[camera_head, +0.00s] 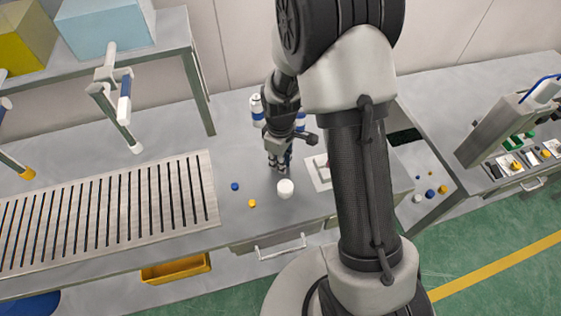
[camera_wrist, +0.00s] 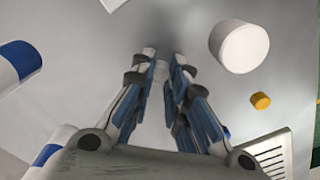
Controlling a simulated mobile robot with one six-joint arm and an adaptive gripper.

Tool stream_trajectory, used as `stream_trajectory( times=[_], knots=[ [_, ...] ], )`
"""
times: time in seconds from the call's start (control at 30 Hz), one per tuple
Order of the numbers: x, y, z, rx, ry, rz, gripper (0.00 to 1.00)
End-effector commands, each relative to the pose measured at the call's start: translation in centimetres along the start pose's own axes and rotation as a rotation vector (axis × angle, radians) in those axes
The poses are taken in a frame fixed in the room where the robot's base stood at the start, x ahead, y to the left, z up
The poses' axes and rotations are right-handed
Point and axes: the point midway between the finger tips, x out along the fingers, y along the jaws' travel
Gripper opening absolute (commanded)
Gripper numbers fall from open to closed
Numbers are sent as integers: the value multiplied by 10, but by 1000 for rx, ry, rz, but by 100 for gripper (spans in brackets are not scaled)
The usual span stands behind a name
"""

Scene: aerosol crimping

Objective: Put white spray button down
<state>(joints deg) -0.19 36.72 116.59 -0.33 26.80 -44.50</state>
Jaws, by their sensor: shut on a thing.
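My gripper (camera_head: 279,168) points down just above the grey bench, behind a larger white round cap (camera_head: 285,188). In the wrist view its fingers (camera_wrist: 164,66) are closed on the small white spray button (camera_wrist: 162,74), which shows faintly between the tips. The button is hidden by the fingers in the head view. I cannot tell whether it touches the bench. The white cap (camera_wrist: 240,45) stands apart, right of the fingertips in the wrist view.
A blue button (camera_head: 235,187) and a yellow button (camera_head: 252,203) lie left of the white cap. White-and-blue cans (camera_head: 257,110) stand behind the gripper. A slotted metal grate (camera_head: 110,210) fills the left. Bare bench lies between the grate and the buttons.

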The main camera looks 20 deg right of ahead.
Motion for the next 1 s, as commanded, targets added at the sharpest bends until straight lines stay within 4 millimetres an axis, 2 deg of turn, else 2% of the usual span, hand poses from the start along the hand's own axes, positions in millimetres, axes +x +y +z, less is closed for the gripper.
stream_trajectory(
  times=[0.27, 0.3, 0.6, 0.87, 1.0],
  knots=[
    [3, 0, 0, 0, 0, 0, 5],
    [3, 0, 0, 0, 0, 0, 16],
    [2, 0, 0, 0, 0, 0, 35],
    [2, 0, 0, 0, 0, 0, 35],
    [-7, 0, 0, 0, 1, 1, 35]
  ],
)
